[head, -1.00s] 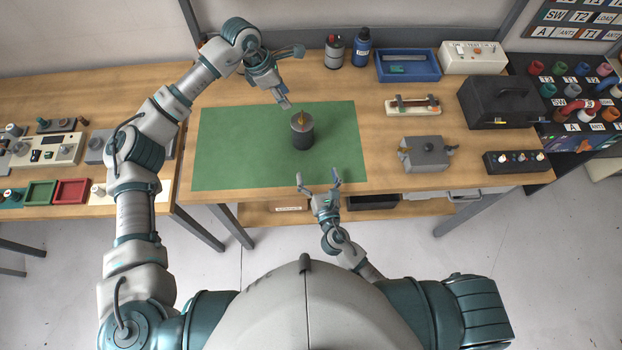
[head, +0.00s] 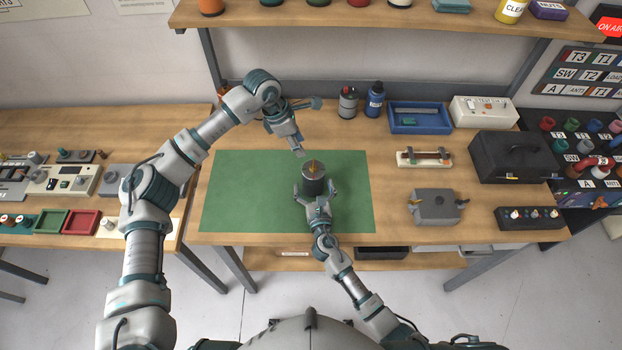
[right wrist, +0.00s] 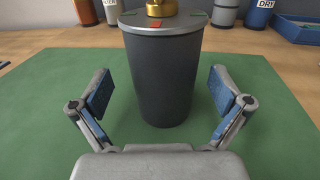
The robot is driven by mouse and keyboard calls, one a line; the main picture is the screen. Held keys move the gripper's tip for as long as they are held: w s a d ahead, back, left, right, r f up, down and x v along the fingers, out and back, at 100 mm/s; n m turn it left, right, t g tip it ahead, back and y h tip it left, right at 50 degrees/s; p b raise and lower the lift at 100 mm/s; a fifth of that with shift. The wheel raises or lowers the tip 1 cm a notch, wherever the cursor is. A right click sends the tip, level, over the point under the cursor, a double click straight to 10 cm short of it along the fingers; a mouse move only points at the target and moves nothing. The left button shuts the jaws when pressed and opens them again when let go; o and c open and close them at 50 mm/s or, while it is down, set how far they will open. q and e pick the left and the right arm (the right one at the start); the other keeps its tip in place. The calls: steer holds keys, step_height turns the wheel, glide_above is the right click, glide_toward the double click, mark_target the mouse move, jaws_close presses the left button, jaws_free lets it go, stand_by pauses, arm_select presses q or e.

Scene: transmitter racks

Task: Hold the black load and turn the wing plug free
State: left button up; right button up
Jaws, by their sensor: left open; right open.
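The black load (head: 313,182) stands upright on the green mat (head: 240,195), a dark cylinder with a light top. The brass wing plug (head: 313,167) sits on its top. In the right wrist view the load (right wrist: 163,75) fills the middle, with the plug's base (right wrist: 160,8) at the top edge. My right gripper (head: 315,192) is open at the load's near side, its fingers apart on either side with gaps to the wall. My left gripper (head: 301,150) is open and empty, above and just behind the load, apart from the plug.
Behind stand a grey bottle (head: 347,103), a blue bottle (head: 374,100) and a blue tray (head: 420,118). To the right are a grey box with side connectors (head: 435,207) and a black case (head: 515,157). The mat's left part is clear.

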steer(key=shift+w+d, duration=0.25)
steer(key=shift+w, duration=0.3)
steer(key=shift+w+d, duration=0.2)
steer(key=shift+w, duration=0.35)
steer(key=shift+a, duration=0.7)
steer(key=c, duration=0.7)
steer(key=shift+a, duration=0.1)
steer(key=c, duration=0.8)
steer(key=shift+d, duration=0.2)
steer(key=shift+c, duration=0.6)
arm_select(q)
steer(key=shift+d, duration=0.5)
arm_select(e)
steer(key=shift+d, duration=0.45)
